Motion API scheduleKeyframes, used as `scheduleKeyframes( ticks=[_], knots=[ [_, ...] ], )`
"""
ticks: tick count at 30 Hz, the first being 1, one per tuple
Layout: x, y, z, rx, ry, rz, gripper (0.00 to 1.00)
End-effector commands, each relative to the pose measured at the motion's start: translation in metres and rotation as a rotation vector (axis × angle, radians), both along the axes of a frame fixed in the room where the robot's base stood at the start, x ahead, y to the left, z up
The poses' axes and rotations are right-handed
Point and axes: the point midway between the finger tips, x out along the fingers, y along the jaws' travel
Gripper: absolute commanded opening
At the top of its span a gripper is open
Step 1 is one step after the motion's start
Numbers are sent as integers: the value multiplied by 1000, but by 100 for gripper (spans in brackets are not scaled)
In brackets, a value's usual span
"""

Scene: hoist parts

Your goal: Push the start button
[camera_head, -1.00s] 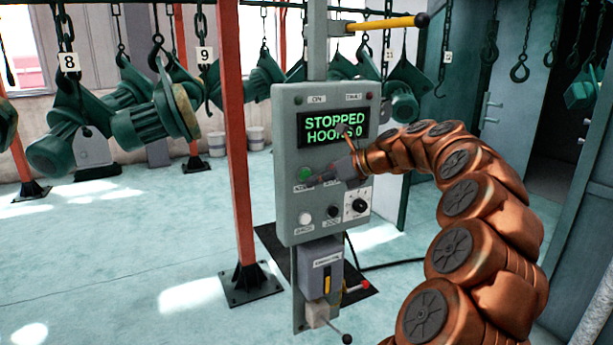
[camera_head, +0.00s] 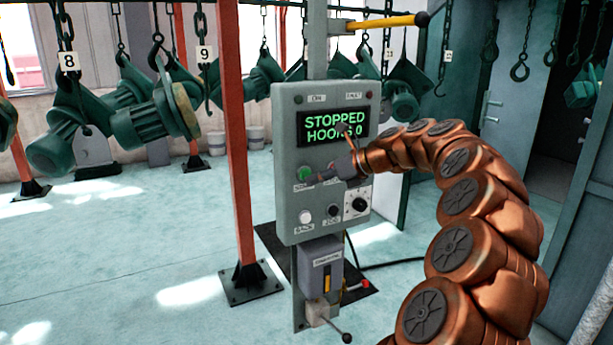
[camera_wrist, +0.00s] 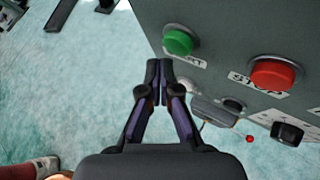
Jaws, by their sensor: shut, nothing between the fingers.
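The start button is a round green button (camera_head: 305,174) on the left of the grey control panel (camera_head: 290,225). In the wrist view the green button (camera_wrist: 179,40) stands out from the panel face above a partly hidden label. My gripper (camera_head: 321,178) is shut and empty, its tip close to the green button on its lower right. In the wrist view my gripper (camera_wrist: 158,62) shows its fingertips together just below and left of the green button; I see no clear contact. The red stop button (camera_wrist: 273,73) is to the right. The display (camera_head: 334,127) reads STOPPED with a hooks line.
A white button (camera_head: 306,217), a black button (camera_head: 333,211) and a black knob (camera_head: 360,205) sit lower on the panel. An orange post (camera_head: 236,150) stands left of it. Green hoist parts (camera_head: 140,120) hang behind. Floor at left is open.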

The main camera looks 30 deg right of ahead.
Motion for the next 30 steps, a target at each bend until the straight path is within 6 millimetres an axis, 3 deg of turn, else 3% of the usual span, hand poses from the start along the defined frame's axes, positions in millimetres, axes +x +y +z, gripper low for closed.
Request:
scheduleKeyframes(
  ticks=[30],
  knots=[
    [9,0,0,0,0,0,0]
  ],
)
